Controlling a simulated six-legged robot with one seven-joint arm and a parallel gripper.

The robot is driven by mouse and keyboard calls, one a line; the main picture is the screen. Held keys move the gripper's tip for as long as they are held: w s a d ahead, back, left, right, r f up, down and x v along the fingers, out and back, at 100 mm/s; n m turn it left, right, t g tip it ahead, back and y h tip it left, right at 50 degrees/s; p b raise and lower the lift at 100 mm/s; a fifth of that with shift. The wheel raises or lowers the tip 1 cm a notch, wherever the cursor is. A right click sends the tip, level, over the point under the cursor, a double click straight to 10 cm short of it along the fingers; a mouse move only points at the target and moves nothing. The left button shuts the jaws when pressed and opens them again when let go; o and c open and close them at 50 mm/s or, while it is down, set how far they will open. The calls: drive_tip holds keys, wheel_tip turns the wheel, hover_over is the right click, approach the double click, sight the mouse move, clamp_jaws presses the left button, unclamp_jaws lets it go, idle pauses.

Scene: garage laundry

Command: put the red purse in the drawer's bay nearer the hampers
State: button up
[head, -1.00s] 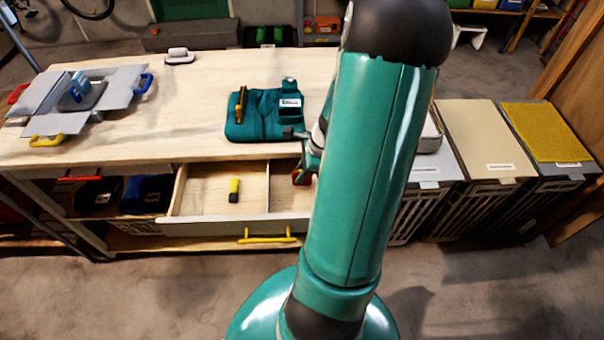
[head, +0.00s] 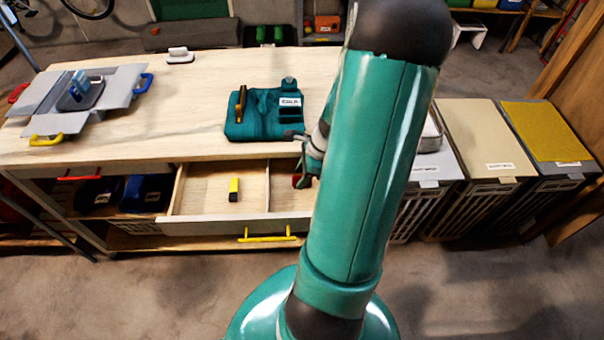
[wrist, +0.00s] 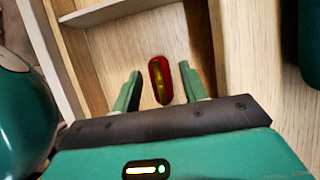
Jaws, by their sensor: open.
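The red purse (wrist: 155,70), with a yellow strip along its middle, shows upright in the wrist view inside the drawer's bay nearer the hampers (wrist: 117,45). My gripper (wrist: 163,78) is open, with one finger on each side of the purse and a gap at both sides. I cannot tell whether the purse rests fully on the bay floor. In the head view the drawer (head: 208,226) stands open under the table, and its divider (head: 268,186) parts two bays. My arm hides most of the right bay there; only a bit of red shows at my gripper (head: 302,172).
A yellow and black item (head: 234,190) lies in the left bay. A teal organizer (head: 265,118) sits on the tabletop above the drawer. A grey folding case (head: 82,95) is at the table's left. Hampers (head: 482,140) stand to the right of the table.

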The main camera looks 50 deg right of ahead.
drive_tip(key=v, duration=1.2)
drive_tip(key=w+a+r+n+h, duration=0.1)
drive_tip(key=w+a+r+n, duration=0.2)
drive_tip(key=a+r+n, duration=0.5)
drive_tip(key=w+a+r+n+h, duration=0.1)
drive_tip(key=w+a+r+n, duration=0.25)
drive_tip(key=a+n, duration=0.45)
drive_tip(key=s+a+r+n+t, duration=0.1)
drive_tip(key=s+a+r+n, duration=0.1)
drive_tip(key=a+n, duration=0.4)
drive_tip(key=s+a+r+n+t+h, duration=0.1)
drive_tip(key=a+r+n, duration=0.3)
drive_tip(key=a, duration=0.6)
drive_tip(key=shift+s+a+r+n, duration=0.25)
drive_tip(key=shift+s+n, duration=0.2)
drive_tip(key=shift+n, duration=0.45)
